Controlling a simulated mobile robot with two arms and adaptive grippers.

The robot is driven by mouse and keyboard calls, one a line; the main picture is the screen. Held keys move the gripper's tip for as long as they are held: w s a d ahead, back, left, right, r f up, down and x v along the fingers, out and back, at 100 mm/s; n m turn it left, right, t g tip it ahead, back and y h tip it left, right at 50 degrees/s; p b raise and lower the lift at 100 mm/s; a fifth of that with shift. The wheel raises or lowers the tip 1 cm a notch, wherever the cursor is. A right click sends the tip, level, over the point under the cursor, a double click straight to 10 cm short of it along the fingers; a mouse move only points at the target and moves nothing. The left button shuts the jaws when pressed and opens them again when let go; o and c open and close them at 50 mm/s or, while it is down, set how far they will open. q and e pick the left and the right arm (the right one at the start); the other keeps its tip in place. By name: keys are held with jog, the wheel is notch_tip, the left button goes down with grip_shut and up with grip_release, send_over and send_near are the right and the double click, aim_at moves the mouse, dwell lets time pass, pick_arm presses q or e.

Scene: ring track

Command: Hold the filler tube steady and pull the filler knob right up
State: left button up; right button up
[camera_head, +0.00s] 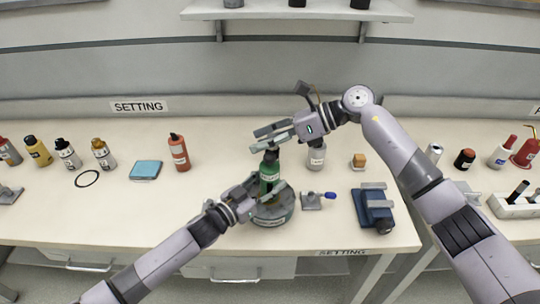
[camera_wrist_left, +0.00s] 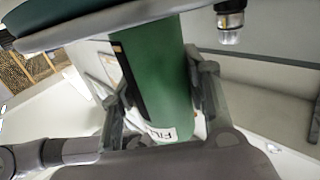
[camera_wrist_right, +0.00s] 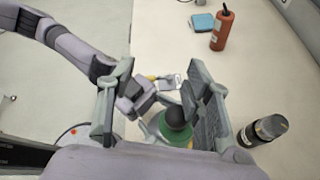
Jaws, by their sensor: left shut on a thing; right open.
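The green filler tube (camera_head: 268,172) stands upright on a round grey base (camera_head: 272,214) on the bench. My left gripper (camera_head: 262,190) is shut on the lower part of the tube; the left wrist view shows the green tube (camera_wrist_left: 158,80) between its fingers. The dark filler knob (camera_head: 270,156) sits on top of the tube, and it also shows in the right wrist view (camera_wrist_right: 175,118). My right gripper (camera_head: 272,136) is open just above the knob. In the right wrist view its fingers stand on either side of the knob, apart from it.
A grey bottle (camera_head: 316,156) stands close behind and right of the tube. A small grey block with a blue-tipped lever (camera_head: 312,201) and a blue device (camera_head: 374,208) are to the right. A red bottle (camera_head: 178,153) stands left. The bench front left is clear.

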aim_at(275, 157)
jog(key=s+d+f+m+t+y, duration=0.1)
jog(key=s+d+f+t+y, duration=0.1)
jog(key=d+f+t, duration=0.3)
jog(key=s+d+f+t+y, duration=0.1)
jog(key=s+d+t, duration=0.15)
jog(key=d, duration=0.45)
jog(key=shift+t, duration=0.35)
jog(key=x, duration=1.2)
jog(key=shift+w+a+r, duration=0.1)
jog(key=shift+w+r, duration=0.05)
grip_shut()
